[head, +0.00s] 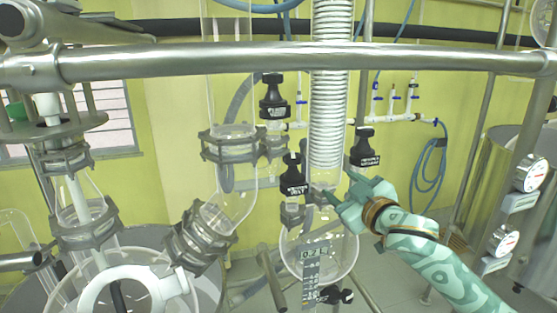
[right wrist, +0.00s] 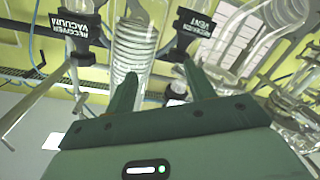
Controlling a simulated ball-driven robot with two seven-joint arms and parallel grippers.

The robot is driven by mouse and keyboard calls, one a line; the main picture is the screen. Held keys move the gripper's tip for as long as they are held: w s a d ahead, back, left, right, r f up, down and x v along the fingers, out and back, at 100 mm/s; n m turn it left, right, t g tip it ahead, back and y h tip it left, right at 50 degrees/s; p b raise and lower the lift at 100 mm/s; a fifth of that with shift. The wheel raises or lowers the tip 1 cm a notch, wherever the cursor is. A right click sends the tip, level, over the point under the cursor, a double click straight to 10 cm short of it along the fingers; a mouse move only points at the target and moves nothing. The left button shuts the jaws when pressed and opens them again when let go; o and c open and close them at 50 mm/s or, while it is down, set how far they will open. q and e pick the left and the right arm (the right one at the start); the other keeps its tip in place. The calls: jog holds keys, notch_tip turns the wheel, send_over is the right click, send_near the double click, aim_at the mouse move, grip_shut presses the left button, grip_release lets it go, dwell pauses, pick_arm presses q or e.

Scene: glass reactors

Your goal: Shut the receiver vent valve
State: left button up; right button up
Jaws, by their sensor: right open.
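The receiver vent valve has a black handle (head: 293,178) with a white label and stands upright left of the ribbed coil column in the head view. In the right wrist view its label (right wrist: 195,22) reads RECEIVER VENT, at the upper right. My right gripper (head: 340,184) is open and empty, in front of the column's lower end and to the right of the vent handle, apart from it. Its two green fingers (right wrist: 160,74) point toward the column in the wrist view, with the vent handle beyond the right finger. My left gripper is not in view.
The receiver vacuum valve (head: 366,147) stands right of the column, close to my right gripper; its label shows in the wrist view (right wrist: 83,24). Another black valve (head: 273,97) is higher left. The glass receiver (head: 340,258) hangs below. A metal rail (head: 440,57) crosses above.

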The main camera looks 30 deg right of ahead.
jog(key=a+r+m+y, duration=0.1)
jog(key=a+m+y, duration=0.1)
jog(key=m+p, duration=0.2)
jog(key=m, duration=0.1)
send_near(298, 163)
jog(key=w, duration=0.4)
jog(key=shift+t, duration=0.3)
jog(key=w+p, duration=0.1)
jog(key=w, duration=0.6)
jog(key=shift+w, duration=0.1)
jog(key=shift+w+d+f+p, duration=0.15)
jog(key=shift+w+p, duration=0.2)
jog(key=shift+w, duration=0.4)
jog(key=shift+c, duration=0.8)
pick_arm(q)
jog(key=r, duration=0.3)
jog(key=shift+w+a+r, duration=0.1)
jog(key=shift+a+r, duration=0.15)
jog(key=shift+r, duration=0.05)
pick_arm(e)
jog(key=c, duration=0.5)
